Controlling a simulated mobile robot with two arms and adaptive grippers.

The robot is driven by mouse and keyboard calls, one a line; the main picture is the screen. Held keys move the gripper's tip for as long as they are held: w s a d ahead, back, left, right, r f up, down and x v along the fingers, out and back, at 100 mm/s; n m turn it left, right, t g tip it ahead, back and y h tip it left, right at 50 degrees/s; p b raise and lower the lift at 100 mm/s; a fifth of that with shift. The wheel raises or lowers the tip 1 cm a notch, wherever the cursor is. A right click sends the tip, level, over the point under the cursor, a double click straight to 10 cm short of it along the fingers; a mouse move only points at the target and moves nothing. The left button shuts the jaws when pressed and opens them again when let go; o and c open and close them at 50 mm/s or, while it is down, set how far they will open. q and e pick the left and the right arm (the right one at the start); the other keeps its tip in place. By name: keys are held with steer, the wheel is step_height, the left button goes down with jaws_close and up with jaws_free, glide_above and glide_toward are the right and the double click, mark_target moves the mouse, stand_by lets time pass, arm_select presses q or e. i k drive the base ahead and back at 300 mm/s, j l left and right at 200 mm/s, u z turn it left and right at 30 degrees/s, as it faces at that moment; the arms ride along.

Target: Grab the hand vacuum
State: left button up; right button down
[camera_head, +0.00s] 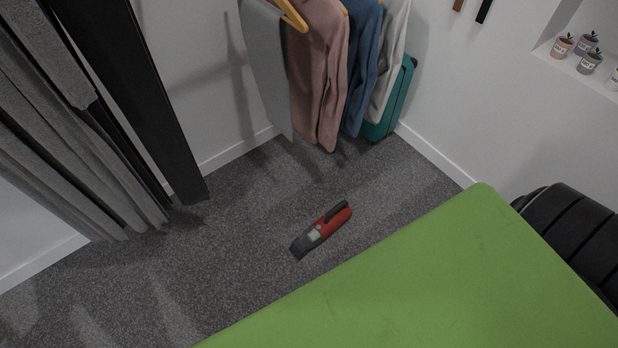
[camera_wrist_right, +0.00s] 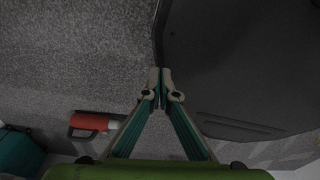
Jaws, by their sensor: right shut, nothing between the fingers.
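The hand vacuum (camera_head: 338,220) lies on the carpet near the middle of the head view. It has a red body, a dark handle at its upper right end and a dark nozzle toward the lower left. In the right wrist view its red part (camera_wrist_right: 92,121) shows at the lower left, partly hidden behind the gripper. My right gripper (camera_wrist_right: 161,78) is shut and empty, its fingertips together to the right of the vacuum and apart from it in the picture. Neither gripper shows in the head view.
Clothes (camera_head: 318,75) hang by the back wall with a teal suitcase (camera_head: 392,105) behind them. Grey curtains (camera_head: 70,130) hang at the left. Small pots (camera_head: 588,62) stand in a wall niche at the right. The carpet (camera_head: 235,240) around the vacuum is clear.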

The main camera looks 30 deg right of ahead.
mark_target(338, 215)
steer(key=l+u, duration=0.25)
steer(key=l, duration=0.4)
steer(key=l+u, duration=0.2)
steer(key=l, duration=0.5)
steer(key=l+u, duration=0.25)
steer(key=l, duration=0.45)
steer(key=k+l+u, duration=0.2)
steer(key=l, duration=0.45)
steer(key=i, duration=0.05)
